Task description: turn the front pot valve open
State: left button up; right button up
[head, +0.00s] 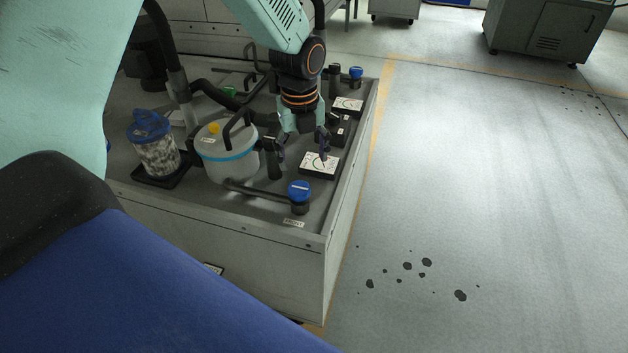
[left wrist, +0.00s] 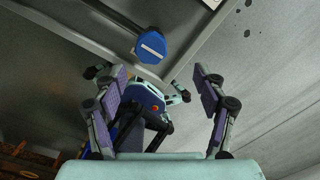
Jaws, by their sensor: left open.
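The front pot valve (head: 299,190) is a round blue knob on a dark stem, at the front right corner of the grey bench. A dark pipe joins it to the white pot (head: 228,165) with a light blue band. In the left wrist view the blue knob (left wrist: 151,47) shows a white bar across its face, ahead of the fingertips and apart from them. My left gripper (head: 302,148) is open and empty, behind and above the front valve in the head view. Its two spread fingers (left wrist: 160,78) also show in the left wrist view. My right gripper is not seen.
A second blue knob (head: 356,73) stands at the back of the bench. A gauge plate (head: 319,167) lies just behind the front valve. A clear canister with a blue lid (head: 152,128) stands at the left. The floor right of the bench is free, with dark spots.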

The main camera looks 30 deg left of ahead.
aim_at(299, 187)
pick_arm(q)
jog(key=shift+s+a+f+m, duration=0.2)
jog(key=shift+s+a+m, duration=0.15)
jog(key=shift+a+m, duration=0.25)
jog(key=shift+s+f, duration=0.15)
jog(key=shift+f, duration=0.05)
jog(key=shift+s+f, duration=0.1)
jog(key=shift+f, duration=0.2)
notch_tip(299, 187, down, 6)
jog(key=shift+f+b, duration=0.1)
jog(key=shift+b, duration=1)
jog(key=shift+d+f, duration=0.1)
jog(key=shift+f, duration=0.05)
jog(key=shift+d, duration=0.15)
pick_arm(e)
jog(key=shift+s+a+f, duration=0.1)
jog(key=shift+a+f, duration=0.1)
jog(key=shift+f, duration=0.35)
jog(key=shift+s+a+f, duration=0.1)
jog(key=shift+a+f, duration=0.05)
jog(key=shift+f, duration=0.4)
pick_arm(q)
jog(key=shift+f, duration=0.1)
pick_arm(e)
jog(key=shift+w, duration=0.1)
pick_arm(q)
jog(key=c, duration=1.1)
jog(key=shift+c, duration=0.2)
